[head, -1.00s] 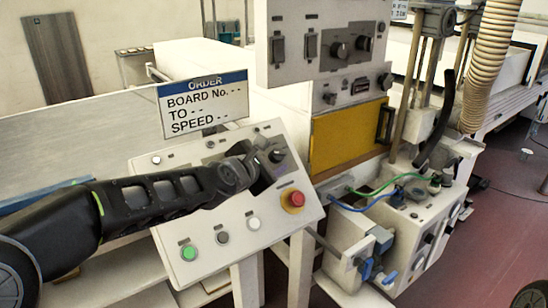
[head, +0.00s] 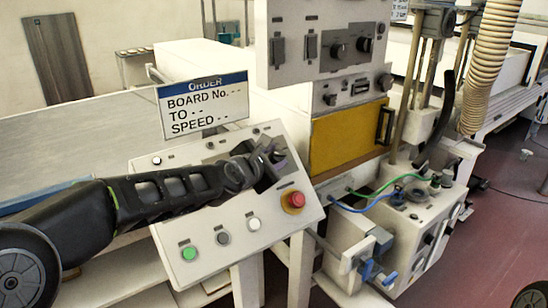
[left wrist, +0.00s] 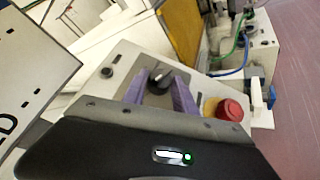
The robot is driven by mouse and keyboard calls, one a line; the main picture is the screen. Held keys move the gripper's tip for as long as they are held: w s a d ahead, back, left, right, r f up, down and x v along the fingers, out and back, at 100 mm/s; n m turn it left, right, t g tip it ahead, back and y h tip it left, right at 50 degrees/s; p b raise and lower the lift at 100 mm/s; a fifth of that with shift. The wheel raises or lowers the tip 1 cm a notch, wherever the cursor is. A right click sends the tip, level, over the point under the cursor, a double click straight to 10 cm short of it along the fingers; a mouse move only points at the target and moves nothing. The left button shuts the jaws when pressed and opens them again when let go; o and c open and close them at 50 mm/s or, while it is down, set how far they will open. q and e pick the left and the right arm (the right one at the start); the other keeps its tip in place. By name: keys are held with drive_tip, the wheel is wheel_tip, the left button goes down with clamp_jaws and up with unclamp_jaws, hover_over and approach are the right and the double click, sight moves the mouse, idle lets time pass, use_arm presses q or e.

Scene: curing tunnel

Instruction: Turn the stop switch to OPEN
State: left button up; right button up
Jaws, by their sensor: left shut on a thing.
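The stop switch (left wrist: 160,80) appears to be the black rotary knob with a pale pointer mark, on the upper right of the sloped white control panel (head: 205,255). In the left wrist view it stands between the two purple fingers of my left gripper (left wrist: 159,92), which is shut on it. In the head view my left gripper (head: 274,158) reaches over the panel from the left and largely hides the knob. Its position label cannot be read. My right gripper is not in view.
A red stop button (head: 293,200) sits just below and right of the gripper. Green (head: 189,253), grey and white buttons line the panel's lower edge. The ORDER sign (head: 203,105) stands behind my forearm. A yellow door (head: 345,138) and an upper control box (head: 325,50) are behind.

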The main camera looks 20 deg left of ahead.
use_arm(q)
clamp_jaws()
drive_tip(key=shift+a+r, duration=0.1)
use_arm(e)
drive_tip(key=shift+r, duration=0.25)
use_arm(q)
drive_tip(key=shift+w+r+m+g+h+p, duration=0.1)
drive_tip(key=shift+r+m+g+h+p, duration=0.15)
drive_tip(key=shift+m+g+h+p, duration=0.55)
drive_tip(key=m+g+p, duration=0.1)
drive_tip(key=p, duration=0.3)
drive_tip(key=m+g+p, duration=0.2)
drive_tip(key=p, duration=0.3)
drive_tip(key=r+m+g+h+p, duration=0.1)
drive_tip(key=m+g+p, duration=0.1)
drive_tip(key=p, duration=0.2)
drive_tip(key=shift+w+a, duration=0.15)
drive_tip(key=shift+w, duration=0.2)
drive_tip(key=shift+f+m+g+p, duration=0.2)
drive_tip(key=shift+m+g+p, duration=0.2)
drive_tip(key=shift+p, duration=0.35)
drive_tip(key=shift+f, duration=0.15)
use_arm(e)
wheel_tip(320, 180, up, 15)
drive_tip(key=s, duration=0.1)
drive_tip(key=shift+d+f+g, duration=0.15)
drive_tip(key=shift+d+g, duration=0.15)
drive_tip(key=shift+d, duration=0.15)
